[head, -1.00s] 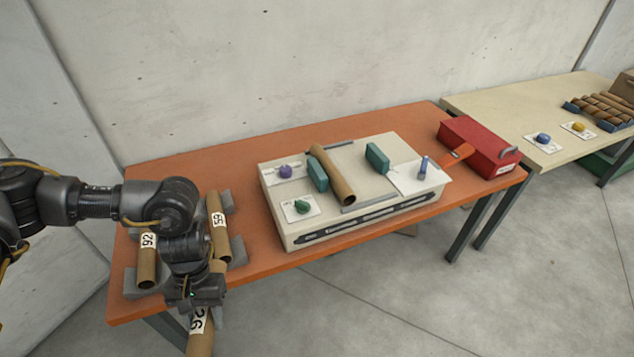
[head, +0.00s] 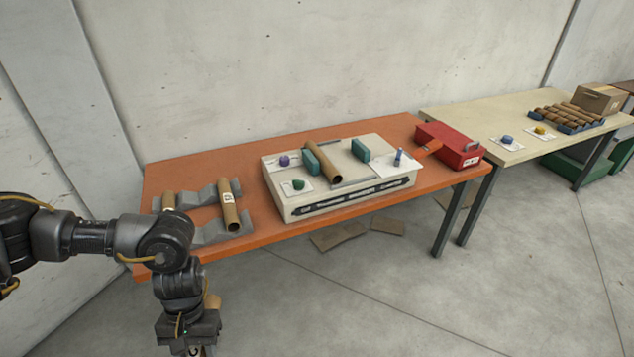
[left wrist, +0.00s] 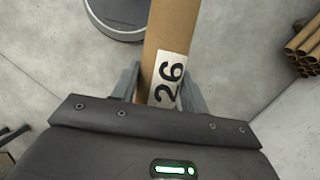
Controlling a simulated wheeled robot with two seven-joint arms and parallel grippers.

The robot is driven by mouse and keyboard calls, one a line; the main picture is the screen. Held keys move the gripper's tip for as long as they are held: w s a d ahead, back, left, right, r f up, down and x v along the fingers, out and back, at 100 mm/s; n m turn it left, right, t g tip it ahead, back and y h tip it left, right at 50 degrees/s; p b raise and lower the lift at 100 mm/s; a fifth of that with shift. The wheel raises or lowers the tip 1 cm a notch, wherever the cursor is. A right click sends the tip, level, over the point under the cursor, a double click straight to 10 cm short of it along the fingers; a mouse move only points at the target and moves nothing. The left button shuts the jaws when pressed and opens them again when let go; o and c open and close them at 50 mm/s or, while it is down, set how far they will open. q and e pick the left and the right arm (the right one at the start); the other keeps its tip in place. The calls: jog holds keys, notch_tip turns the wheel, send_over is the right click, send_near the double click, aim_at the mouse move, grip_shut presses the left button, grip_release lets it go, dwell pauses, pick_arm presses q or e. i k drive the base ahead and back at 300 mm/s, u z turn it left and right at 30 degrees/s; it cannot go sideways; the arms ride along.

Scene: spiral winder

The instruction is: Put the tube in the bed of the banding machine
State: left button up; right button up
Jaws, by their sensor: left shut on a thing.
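My left gripper (head: 190,332) is low in front of the orange table, at the bottom of the head view. It is shut on a brown cardboard tube, which shows in the left wrist view (left wrist: 175,30) with a white label reading 26 between the fingers (left wrist: 160,90). In the head view the arm and frame edge hide most of this tube. The cream banding machine (head: 345,203) sits mid-table, to the right of and beyond the gripper. Another brown tube (head: 323,161) lies on its top, close beside the left of two teal blocks (head: 360,150). My right gripper is not in view.
A red box (head: 450,146) stands right of the machine. A pale table (head: 490,115) holds several tubes.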

aim_at(343, 161)
jog(key=k, duration=0.4)
jog(key=z, duration=1.05)
jog(key=i, duration=0.8)
jog(key=z, duration=1.05)
jog(key=i, duration=1.2)
jog(key=u, duration=0.7)
jog(key=i, duration=0.9)
jog(key=u, duration=1.2)
jog(key=i, duration=0.25)
jog(key=u, duration=0.2)
